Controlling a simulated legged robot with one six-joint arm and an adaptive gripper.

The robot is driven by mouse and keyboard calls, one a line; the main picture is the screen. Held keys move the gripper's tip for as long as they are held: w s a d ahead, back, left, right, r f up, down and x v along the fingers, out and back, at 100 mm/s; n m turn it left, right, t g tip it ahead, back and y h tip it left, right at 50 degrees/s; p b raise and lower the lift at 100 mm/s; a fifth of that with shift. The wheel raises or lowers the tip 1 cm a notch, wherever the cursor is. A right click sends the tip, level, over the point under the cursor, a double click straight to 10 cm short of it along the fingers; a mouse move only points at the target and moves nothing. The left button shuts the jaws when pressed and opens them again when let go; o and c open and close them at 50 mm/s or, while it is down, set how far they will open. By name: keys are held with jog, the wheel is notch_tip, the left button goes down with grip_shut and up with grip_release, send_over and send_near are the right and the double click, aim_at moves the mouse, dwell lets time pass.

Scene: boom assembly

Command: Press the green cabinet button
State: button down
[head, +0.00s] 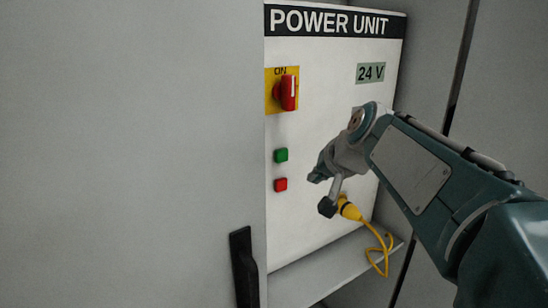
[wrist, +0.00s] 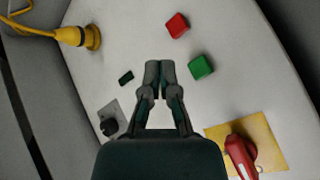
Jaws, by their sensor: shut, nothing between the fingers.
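The green button (head: 281,155) is a small square button on the white power unit panel, above a red one. It also shows in the wrist view (wrist: 201,67), just right of my fingertips. My gripper (head: 318,177) is to the right of the green button in the head view, in front of the panel. In the wrist view my gripper (wrist: 159,68) has its two fingertips together with nothing between them. A gap to the button's left edge shows in that view. I cannot tell how far the tips are from the panel. The button is unobstructed in both views.
The red button (head: 281,185) sits close by. A red rotary switch (head: 289,92) on a yellow plate sticks out above. A yellow plug (head: 349,209) with a hanging cable is below my gripper. A grey door (head: 130,150) with a black handle (head: 243,266) fills the left.

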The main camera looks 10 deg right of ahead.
aim_at(284, 161)
jog(key=w+a, duration=0.3)
jog(key=w, duration=0.5)
jog(key=shift+w, duration=0.15)
dwell(1.4)
jog(key=shift+w+a, duration=0.15)
jog(key=shift+w, duration=0.1)
jog(key=shift+w+a, duration=0.2)
jog(key=shift+w, duration=0.25)
dwell(0.8)
jog(key=shift+s, duration=0.1)
jog(key=shift+s+d, duration=0.4)
jog(key=shift+s, duration=0.35)
